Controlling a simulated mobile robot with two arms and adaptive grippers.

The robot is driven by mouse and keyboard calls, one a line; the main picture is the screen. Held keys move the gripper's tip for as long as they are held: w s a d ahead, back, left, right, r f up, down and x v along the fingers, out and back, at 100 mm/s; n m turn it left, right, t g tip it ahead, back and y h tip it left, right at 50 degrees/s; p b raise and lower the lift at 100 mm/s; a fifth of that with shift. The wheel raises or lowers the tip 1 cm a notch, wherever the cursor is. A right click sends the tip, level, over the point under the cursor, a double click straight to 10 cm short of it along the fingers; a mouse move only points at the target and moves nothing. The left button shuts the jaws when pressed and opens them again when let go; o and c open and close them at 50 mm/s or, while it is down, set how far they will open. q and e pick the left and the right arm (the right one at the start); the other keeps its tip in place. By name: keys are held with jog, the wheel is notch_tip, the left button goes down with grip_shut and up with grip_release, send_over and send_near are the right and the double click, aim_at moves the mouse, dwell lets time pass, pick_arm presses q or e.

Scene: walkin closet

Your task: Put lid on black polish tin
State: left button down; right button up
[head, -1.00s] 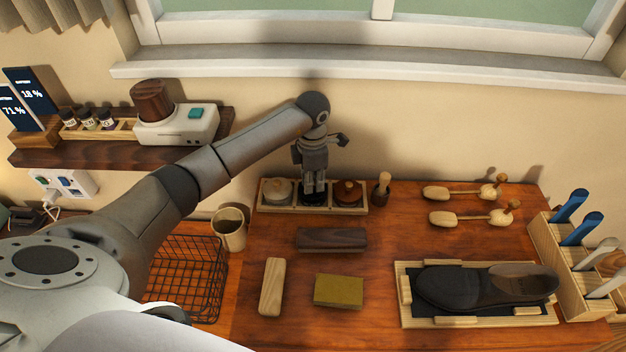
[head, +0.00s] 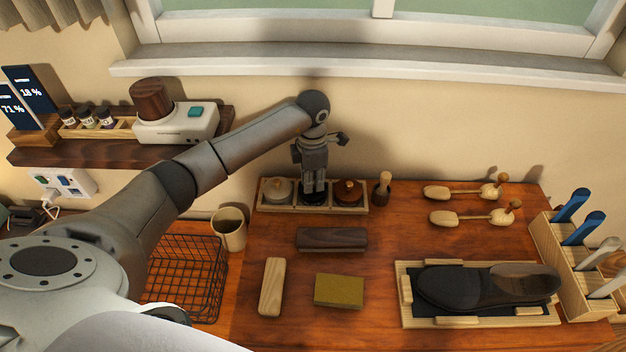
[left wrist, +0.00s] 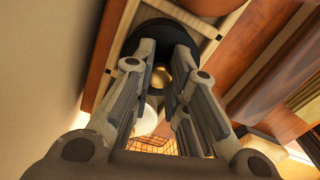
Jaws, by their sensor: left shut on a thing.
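My left gripper (head: 314,190) points down over the middle place of a wooden tin holder (head: 262,205) near the wall. In the left wrist view its fingers (left wrist: 163,62) are closed around the brass knob (left wrist: 160,77) of a black lid (left wrist: 168,28). The black lid also shows as a dark round shape under the fingers in the head view (head: 313,198). It is at the black tin's place in the holder. The tin's body is hidden, so I cannot tell whether the lid is fully seated. My right gripper is not in view.
A small wooden-handled brush (head: 382,188) stands to the right. A dark brush (head: 332,239) lies in front. The table's middle right is clear, left of the shoe (head: 485,287).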

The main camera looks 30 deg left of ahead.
pick_arm(q)
jog(key=shift+f+b, duration=0.2)
jog(key=shift+b, duration=0.2)
dwell(1.1)
dwell(0.3)
jog(key=c, duration=1.3)
grip_release()
jog(key=shift+c, duration=0.2)
jog(key=shift+o, duration=0.4)
jog(key=o, duration=0.4)
jog(key=shift+r, duration=0.1)
jog(key=shift+r+p, duration=2.05)
jog(key=shift+r, duration=1.4)
